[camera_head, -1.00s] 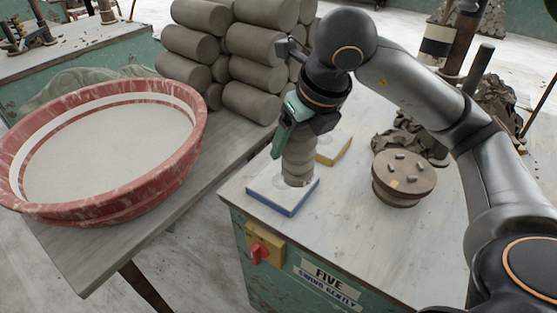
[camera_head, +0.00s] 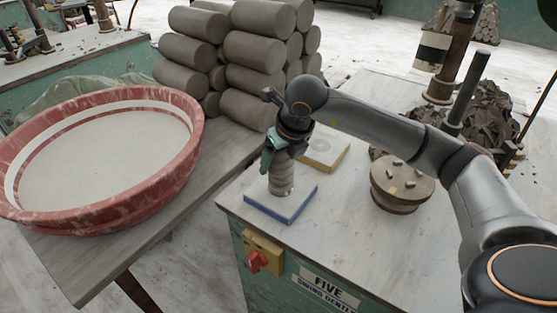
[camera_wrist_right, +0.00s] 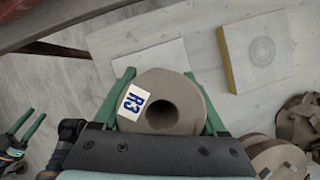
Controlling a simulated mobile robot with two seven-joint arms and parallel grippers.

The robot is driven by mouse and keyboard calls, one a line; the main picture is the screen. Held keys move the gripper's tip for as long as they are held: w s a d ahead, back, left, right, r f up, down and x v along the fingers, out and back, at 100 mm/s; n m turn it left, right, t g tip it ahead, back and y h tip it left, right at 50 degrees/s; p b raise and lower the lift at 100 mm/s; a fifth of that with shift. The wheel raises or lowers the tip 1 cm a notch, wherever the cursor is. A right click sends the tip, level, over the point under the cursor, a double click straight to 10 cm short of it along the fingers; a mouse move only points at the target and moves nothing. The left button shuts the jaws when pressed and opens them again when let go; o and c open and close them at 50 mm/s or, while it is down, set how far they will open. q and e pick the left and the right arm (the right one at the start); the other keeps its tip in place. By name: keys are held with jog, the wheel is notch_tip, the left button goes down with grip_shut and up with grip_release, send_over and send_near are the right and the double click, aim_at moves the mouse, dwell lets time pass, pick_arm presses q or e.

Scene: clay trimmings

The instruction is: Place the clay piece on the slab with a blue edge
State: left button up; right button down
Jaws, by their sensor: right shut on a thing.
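The clay piece (camera_head: 282,181) is a grey-brown ridged cylinder, upright in my right gripper (camera_head: 279,165). In the right wrist view, the green fingers of the right gripper (camera_wrist_right: 163,108) close on both sides of the clay piece (camera_wrist_right: 185,88), which has a hole in its top and an "R3" label. The clay piece is over the white slab with a blue edge (camera_head: 303,198); I cannot tell whether they touch. That slab also shows in the right wrist view (camera_wrist_right: 140,62), its blue edge hidden.
A slab with a yellow edge (camera_head: 325,150) lies just behind. A round wooden turntable (camera_head: 402,184) with small clay bits stands to the right. A red basin (camera_head: 185,165) and stacked clay cylinders (camera_head: 252,50) are on the left. The worktop's front right is clear.

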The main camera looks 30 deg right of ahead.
jog(key=shift+f, duration=0.15)
grip_release()
jog(key=shift+r, duration=0.2)
jog(key=p+v, duration=0.1)
jog(key=v, duration=0.9)
jog(key=shift+s+r, duration=0.15)
jog(key=shift+r, duration=0.15)
jog(key=shift+s+r, duration=0.3)
jog(key=shift+r, duration=0.3)
